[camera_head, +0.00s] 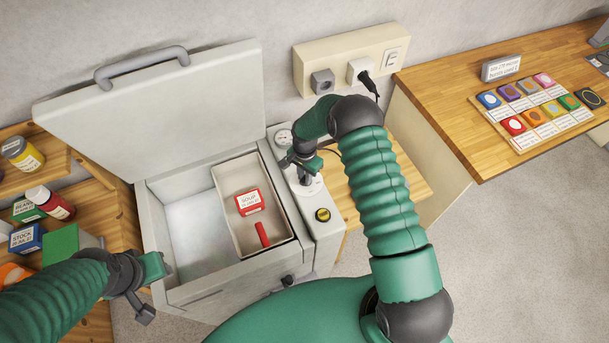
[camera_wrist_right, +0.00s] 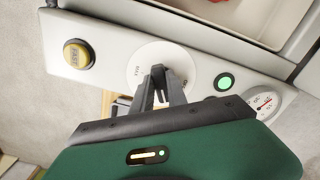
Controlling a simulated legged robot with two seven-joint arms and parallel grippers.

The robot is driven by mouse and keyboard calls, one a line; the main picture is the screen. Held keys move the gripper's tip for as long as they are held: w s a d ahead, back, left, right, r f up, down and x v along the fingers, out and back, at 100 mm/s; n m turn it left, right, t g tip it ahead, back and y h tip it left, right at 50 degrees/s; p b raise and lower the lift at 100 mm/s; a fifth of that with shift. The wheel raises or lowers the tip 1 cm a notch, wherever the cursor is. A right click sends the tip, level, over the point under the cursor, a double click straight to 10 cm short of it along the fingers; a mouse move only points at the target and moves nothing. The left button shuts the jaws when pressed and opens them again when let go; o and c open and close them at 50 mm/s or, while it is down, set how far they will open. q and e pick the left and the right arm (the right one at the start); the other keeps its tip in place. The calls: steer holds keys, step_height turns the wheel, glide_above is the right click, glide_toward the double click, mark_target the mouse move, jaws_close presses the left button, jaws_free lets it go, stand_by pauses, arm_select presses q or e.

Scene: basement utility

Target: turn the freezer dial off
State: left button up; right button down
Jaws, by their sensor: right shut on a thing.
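The open chest freezer (camera_head: 155,235) stands at the left with its lid (camera_head: 165,105) raised. A white control strip (camera_head: 327,240) runs along its right side and carries the round white dial (camera_head: 308,187). In the right wrist view the dial (camera_wrist_right: 140,57) has printed marks, partly hidden by my fingers. My right gripper (camera_head: 302,172) reaches down to the dial, and its dark fingers (camera_wrist_right: 160,80) are shut on the dial's knob at the middle of the disc. The knob is mostly hidden. My left gripper (camera_head: 148,300) hangs by the freezer's front left corner, away from the dial; its jaw state is unclear.
On the control strip sit a yellow button (camera_head: 323,214), a lit green lamp (camera_wrist_right: 225,82) and a round gauge (camera_head: 284,137). A basket in the freezer holds a red and white soup packet (camera_head: 249,201). Shelves with cans (camera_head: 22,153) stand left; a wooden counter (camera_head: 440,90) stands right.

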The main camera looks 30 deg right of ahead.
steer(key=shift+w, duration=0.1)
stand_by(0.3)
steer(key=n+b, duration=0.2)
steer(key=shift+n, duration=0.3)
steer(key=n+b, duration=0.1)
steer(key=n, duration=0.1)
steer(key=shift+d+n, duration=0.15)
steer(key=shift+n, duration=0.25)
steer(key=n+b, duration=0.1)
steer(key=n, duration=0.2)
steer(key=shift+s+d, duration=0.1)
steer(key=shift+s, duration=0.1)
steer(key=shift+d+r+n+b, duration=0.15)
steer(key=shift+n+b, duration=0.5)
steer(key=shift+n, duration=1.05)
steer(key=c, duration=1.3)
jaws_free()
steer(key=shift+s, duration=0.1)
